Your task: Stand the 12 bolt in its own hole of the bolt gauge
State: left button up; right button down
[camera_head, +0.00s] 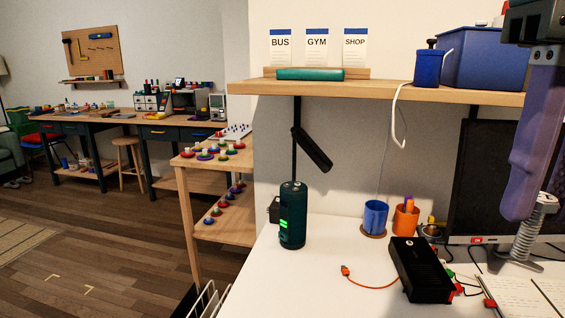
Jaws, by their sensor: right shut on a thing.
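My right arm comes down at the right edge, dark at the top and purple below. Past a ridged silver section, its grey gripper (515,264) is low over the right part of the white desk (335,295). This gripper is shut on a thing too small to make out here. I cannot pick out the 12 bolt or the bolt gauge with certainty. My left gripper is not in view.
A black box (420,270), an orange cable (372,285), blue cup (375,217), orange cup (405,220) and dark green cylinder (292,215) are on the desk. Small coloured pieces and a notebook (535,295) lie near the gripper. A wooden shelf (380,91) hangs above.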

notch_tip(320, 180, up, 2)
jog(key=shift+s+a+r+n+p, duration=0.15)
jog(key=shift+n+p, duration=0.45)
jog(key=shift+n, duration=0.3)
pick_arm(q)
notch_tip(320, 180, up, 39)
jog(key=p, duration=3.6)
jog(key=shift+p, duration=0.4)
pick_arm(e)
jog(key=s+r, duration=0.2)
jog(key=r, duration=1.5)
jog(key=s+r, duration=0.3)
jog(key=r, duration=1.4)
jog(key=shift+s+r, duration=0.3)
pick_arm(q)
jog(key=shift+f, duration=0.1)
pick_arm(e)
jog(key=shift+f, duration=0.1)
